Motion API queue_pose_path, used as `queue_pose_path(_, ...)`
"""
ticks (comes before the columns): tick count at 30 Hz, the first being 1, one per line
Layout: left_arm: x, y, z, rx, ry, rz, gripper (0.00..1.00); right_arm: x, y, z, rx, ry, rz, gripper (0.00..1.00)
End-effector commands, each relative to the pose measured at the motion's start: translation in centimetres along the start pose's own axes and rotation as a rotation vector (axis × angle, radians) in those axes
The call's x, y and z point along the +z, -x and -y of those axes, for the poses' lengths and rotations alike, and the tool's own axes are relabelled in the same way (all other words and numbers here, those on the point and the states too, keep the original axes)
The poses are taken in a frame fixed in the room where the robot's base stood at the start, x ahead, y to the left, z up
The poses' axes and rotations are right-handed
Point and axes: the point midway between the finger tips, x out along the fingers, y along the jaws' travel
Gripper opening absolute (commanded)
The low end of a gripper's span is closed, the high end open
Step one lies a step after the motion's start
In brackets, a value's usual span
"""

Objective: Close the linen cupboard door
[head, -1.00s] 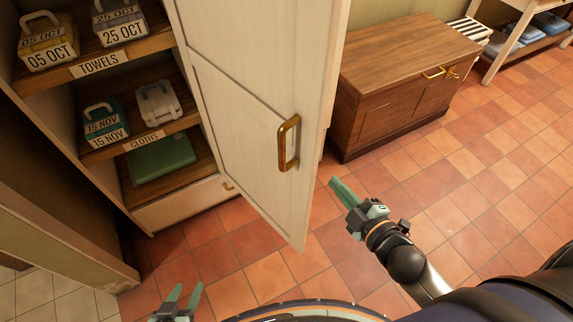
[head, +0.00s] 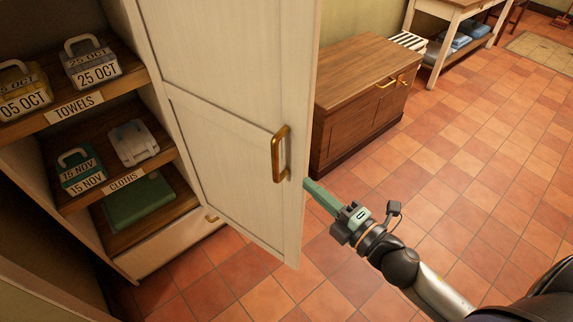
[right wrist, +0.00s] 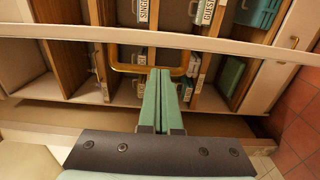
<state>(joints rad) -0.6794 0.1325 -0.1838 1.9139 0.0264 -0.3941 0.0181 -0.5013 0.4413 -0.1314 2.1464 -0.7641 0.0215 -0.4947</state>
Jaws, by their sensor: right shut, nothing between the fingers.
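The cream cupboard door (head: 225,130) stands wide open in the head view, with a brass handle (head: 281,153) near its free edge. The open linen cupboard (head: 100,140) is to its left, its shelves in view. My right gripper (head: 312,190) has its green fingers shut and empty, just right of the door's free edge and a little below the handle. In the right wrist view the shut fingers (right wrist: 162,85) point towards the door's edge (right wrist: 200,42), with the brass handle (right wrist: 150,68) around their tips in the picture. I cannot tell whether they touch. My left gripper is out of view.
The shelves hold labelled boxes (head: 92,65) and a green box (head: 138,200). A low wooden cabinet (head: 360,85) stands behind the door to the right. A table (head: 455,20) is farther back. The tiled floor (head: 470,200) at the right is clear.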

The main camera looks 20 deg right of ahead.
Motion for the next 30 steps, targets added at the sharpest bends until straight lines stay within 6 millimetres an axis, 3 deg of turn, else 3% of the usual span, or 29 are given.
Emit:
queue_pose_path(15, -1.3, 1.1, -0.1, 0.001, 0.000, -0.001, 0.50, 0.0, -7.3, -0.2, 0.001, -0.001, 0.001, 0.00)
queue_pose_path(30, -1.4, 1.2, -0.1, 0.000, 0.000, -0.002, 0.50, 0.0, -8.4, 0.0, -0.001, -0.002, 0.000, 0.00)
